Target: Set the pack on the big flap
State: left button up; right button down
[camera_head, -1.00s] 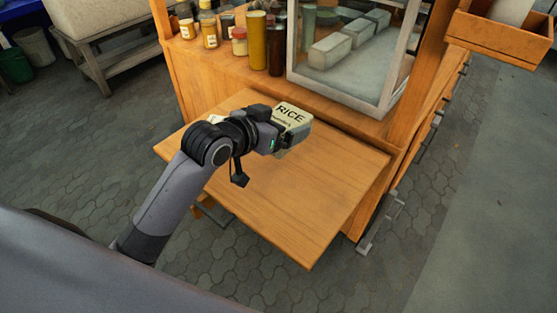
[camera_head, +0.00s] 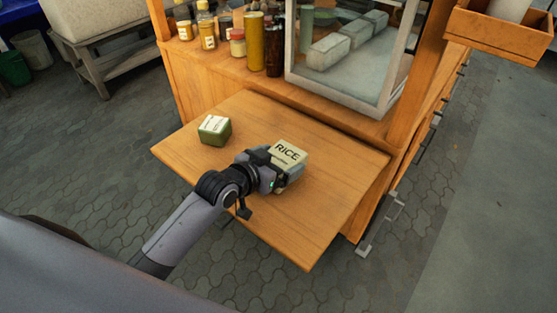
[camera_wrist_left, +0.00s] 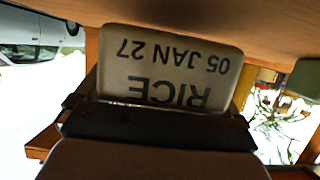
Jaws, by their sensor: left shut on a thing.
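The pack is a cream block labelled RICE (camera_head: 289,153), low over or on the big wooden flap (camera_head: 318,205) that juts from the cart's side. My left gripper (camera_head: 272,166) is shut on the pack from its near left side. In the left wrist view the pack (camera_wrist_left: 170,65) fills the middle, its label "RICE 05 JAN 27" upside down, with the gripper's dark fingers (camera_wrist_left: 155,125) across it. I cannot tell whether the pack's underside touches the flap. My right gripper does not show.
A small green box with a pale label (camera_head: 214,130) sits on the flap's left part. Jars and bottles (camera_head: 237,42) and a glass case (camera_head: 345,60) stand on the cart top behind. The flap's front and right parts are clear.

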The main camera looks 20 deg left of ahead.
pick_arm(q)
jog(key=shift+f, duration=0.6)
jog(key=o, duration=0.8)
jog(key=shift+r, duration=0.45)
jog(key=v, duration=1.2)
jog(key=shift+r, duration=0.2)
jog(key=s+a+f+n+g+y, duration=0.15)
jog(key=s+f+g, duration=0.3)
jog(key=s, duration=0.55)
jog(key=s+a+f+n+g+y, duration=0.1)
jog(key=s+a+f+g+y, duration=0.25)
jog(key=s, duration=0.65)
jog(key=w+d+f+t+h, duration=0.1)
jog(key=w+f+t, duration=0.1)
jog(key=f, duration=0.1)
jog(key=w+d+f+t, duration=0.1)
jog(key=w+d+f, duration=0.1)
jog(key=f, duration=0.1)
jog(key=w+d+f+m+t+h, duration=0.1)
jog(key=w+f+t, duration=0.1)
jog(key=f, duration=0.1)
jog(key=shift+w+d+f+t+h, duration=0.3)
jog(key=shift+w+d+f, duration=0.05)
jog(key=shift+d, duration=0.05)
